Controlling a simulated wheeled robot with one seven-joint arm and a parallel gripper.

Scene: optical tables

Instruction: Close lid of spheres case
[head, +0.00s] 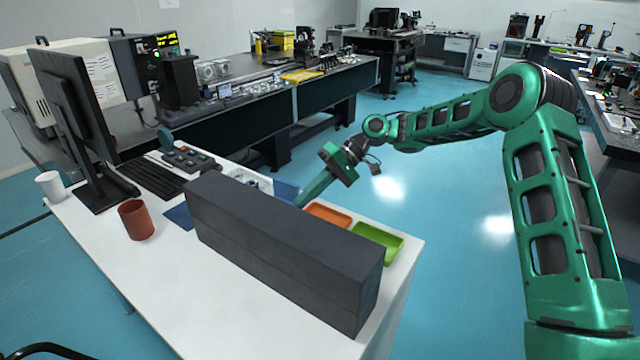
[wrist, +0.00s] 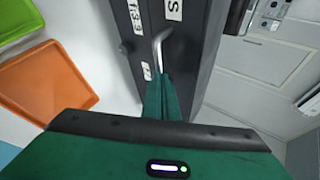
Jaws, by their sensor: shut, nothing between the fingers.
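The spheres case is the long dark grey box (head: 285,240) on the white table, with a seam along its lower side. I cannot tell how far its lid is open. In the wrist view the dark case (wrist: 195,60) shows white labels and a bent silver handle (wrist: 158,45). My gripper (head: 303,198) reaches down on the far side of the case, which partly hides its tips in the head view. In the wrist view my gripper (wrist: 160,80) has its fingers together, with tips at the lower end of the handle. I cannot tell whether they touch it.
An orange tray (head: 328,215) and a green tray (head: 378,241) lie behind the case at right. A red-brown cup (head: 136,220), a monitor (head: 75,115), a keyboard (head: 160,178) and a white mug (head: 50,186) stand left. The table's front (head: 170,285) is clear.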

